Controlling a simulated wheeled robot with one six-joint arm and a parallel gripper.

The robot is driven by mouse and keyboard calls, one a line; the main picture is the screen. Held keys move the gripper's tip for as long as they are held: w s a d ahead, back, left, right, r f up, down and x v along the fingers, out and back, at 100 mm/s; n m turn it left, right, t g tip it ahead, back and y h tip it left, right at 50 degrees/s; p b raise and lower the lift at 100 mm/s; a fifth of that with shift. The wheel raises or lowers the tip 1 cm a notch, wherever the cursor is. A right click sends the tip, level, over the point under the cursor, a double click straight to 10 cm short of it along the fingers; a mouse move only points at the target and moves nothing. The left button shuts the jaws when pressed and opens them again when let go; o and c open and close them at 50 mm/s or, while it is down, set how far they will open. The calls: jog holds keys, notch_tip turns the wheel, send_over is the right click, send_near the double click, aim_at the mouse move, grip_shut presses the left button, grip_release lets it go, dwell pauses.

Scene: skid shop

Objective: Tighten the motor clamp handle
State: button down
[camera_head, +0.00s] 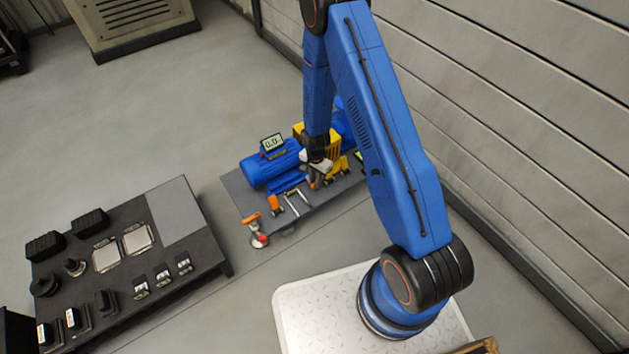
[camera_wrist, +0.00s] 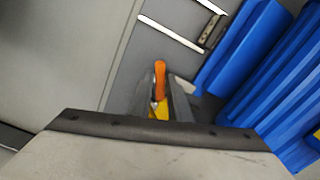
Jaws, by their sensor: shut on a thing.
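My gripper (camera_head: 316,181) is at the front side of the blue motor (camera_head: 268,168), over the dark skid plate (camera_head: 238,192). In the wrist view my gripper (camera_wrist: 162,98) is shut on an orange handle (camera_wrist: 160,72), which stands up between its two fingers. A yellow part (camera_wrist: 161,112) shows just below the handle. In the wrist view the blue ribbed motor (camera_wrist: 245,50) is to the right of the fingers. The lower end of the handle is hidden, and in the head view my gripper hides much of it.
A small display (camera_head: 271,143) sits on the motor. A dark bench (camera_head: 205,246) with several parts stands front left; open floor lies between.

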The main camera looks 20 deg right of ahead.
jog(key=shift+m, duration=1.4)
jog(key=shift+m, duration=1.4)
jog(key=c, duration=1.6)
grip_release()
jog(key=shift+r, duration=3.5)
